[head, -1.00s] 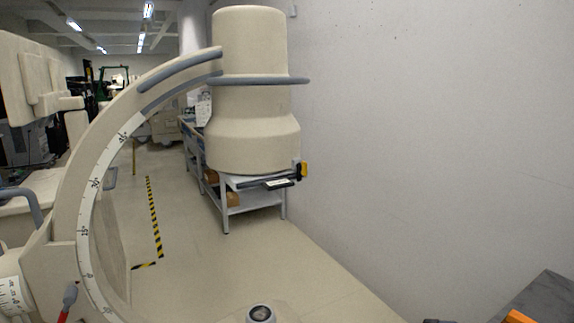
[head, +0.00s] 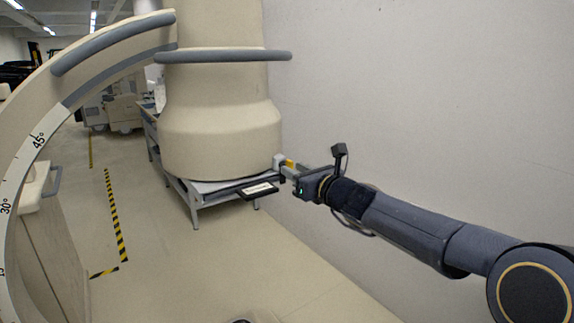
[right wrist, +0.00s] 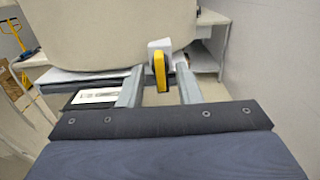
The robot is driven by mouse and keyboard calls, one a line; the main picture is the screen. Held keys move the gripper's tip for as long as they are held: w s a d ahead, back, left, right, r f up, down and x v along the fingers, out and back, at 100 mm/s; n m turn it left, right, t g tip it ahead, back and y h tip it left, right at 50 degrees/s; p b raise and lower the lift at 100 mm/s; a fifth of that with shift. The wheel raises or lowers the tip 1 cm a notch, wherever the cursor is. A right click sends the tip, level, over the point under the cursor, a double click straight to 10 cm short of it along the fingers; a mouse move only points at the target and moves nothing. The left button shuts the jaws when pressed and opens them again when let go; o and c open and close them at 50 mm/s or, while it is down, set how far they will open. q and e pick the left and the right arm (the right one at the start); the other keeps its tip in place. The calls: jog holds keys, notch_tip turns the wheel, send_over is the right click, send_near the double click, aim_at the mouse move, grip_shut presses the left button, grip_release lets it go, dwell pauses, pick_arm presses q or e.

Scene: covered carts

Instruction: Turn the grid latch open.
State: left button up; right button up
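The grid latch is a yellow lever (head: 290,163) on a pale block at the lower right edge of the large beige cylindrical head (head: 221,130). In the right wrist view the yellow lever (right wrist: 159,70) hangs down, roughly upright. My right gripper (head: 288,170) reaches it from the right in the head view. In the right wrist view its two grey fingers (right wrist: 160,88) are spread, one on each side of the lever, with a visible gap on both sides. The lever's far side is hidden. My left gripper is out of view.
A flat grid tray with a dark, white-labelled handle (head: 258,190) sticks out under the head, left of the gripper. A curved beige arm with an angle scale (head: 36,145) fills the left. A bare wall (head: 430,90) stands close on the right. A grey table (head: 215,196) stands behind.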

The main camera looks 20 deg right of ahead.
jog(key=shift+p+x, duration=0.3)
jog(key=shift+x, duration=1.3)
jog(key=shift+c, duration=0.4)
grip_shut()
